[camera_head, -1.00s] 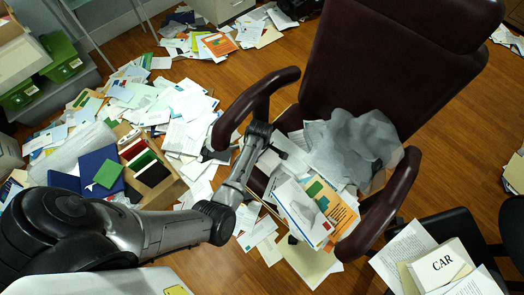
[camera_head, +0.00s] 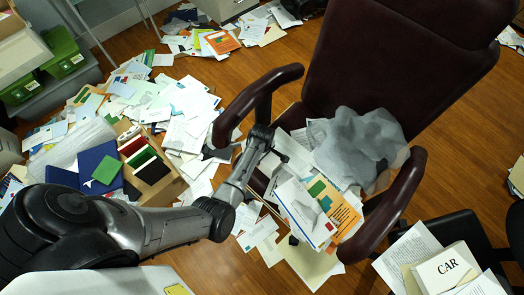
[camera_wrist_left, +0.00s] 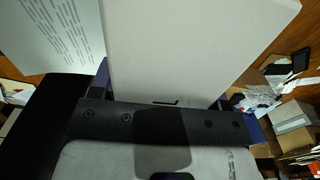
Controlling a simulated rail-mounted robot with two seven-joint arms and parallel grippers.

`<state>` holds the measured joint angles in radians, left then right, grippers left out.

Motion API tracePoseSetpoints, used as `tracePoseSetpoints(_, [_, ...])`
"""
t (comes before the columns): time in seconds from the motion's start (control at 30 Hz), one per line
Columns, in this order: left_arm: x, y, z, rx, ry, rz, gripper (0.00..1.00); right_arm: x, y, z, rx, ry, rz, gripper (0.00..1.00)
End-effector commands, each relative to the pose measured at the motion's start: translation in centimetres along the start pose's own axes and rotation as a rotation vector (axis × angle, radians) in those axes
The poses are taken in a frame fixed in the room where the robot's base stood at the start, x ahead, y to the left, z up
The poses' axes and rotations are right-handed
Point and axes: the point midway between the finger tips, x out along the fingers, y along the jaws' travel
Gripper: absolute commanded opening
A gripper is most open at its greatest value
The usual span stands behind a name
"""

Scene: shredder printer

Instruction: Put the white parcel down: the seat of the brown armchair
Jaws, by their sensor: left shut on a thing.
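The white parcel (camera_wrist_left: 190,45) fills the top middle of the left wrist view as a plain pale slab. My left gripper (camera_wrist_left: 165,105) is shut on its near edge. In the head view my left gripper (camera_head: 277,150) is over the left part of the seat of the brown armchair (camera_head: 410,60), just inside its left armrest. The parcel cannot be clearly told there from the papers. The seat carries crumpled grey material (camera_head: 355,142), white sheets and a white booklet (camera_head: 305,212) at its front. Whether the parcel touches anything is unclear. My right gripper is not in view.
The armrests (camera_head: 255,100) rise on both sides of the seat. Loose papers (camera_head: 175,100) cover the floor at left, with a box of folders (camera_head: 165,180). A white box marked CAR (camera_head: 445,268) lies on a black chair at lower right. Bare wooden floor shows at right.

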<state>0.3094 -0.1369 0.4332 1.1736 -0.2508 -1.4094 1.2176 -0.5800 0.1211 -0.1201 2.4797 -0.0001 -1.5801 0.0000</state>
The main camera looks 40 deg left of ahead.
Motion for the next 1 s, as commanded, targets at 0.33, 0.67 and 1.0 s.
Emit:
tracePoseSetpoints(0.33, [0.3, 0.0, 0.0, -0.001, 0.000, 0.000, 0.89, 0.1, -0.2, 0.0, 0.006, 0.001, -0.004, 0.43])
tracePoseSetpoints(0.67, [0.1, 0.0, 0.0, 0.000, 0.000, 0.000, 0.95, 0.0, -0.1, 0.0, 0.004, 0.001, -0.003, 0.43])
tracePoseSetpoints(1.0, [-5.2, 0.0, 0.0, -0.002, 0.000, 0.002, 0.95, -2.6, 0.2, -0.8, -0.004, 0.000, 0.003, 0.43])
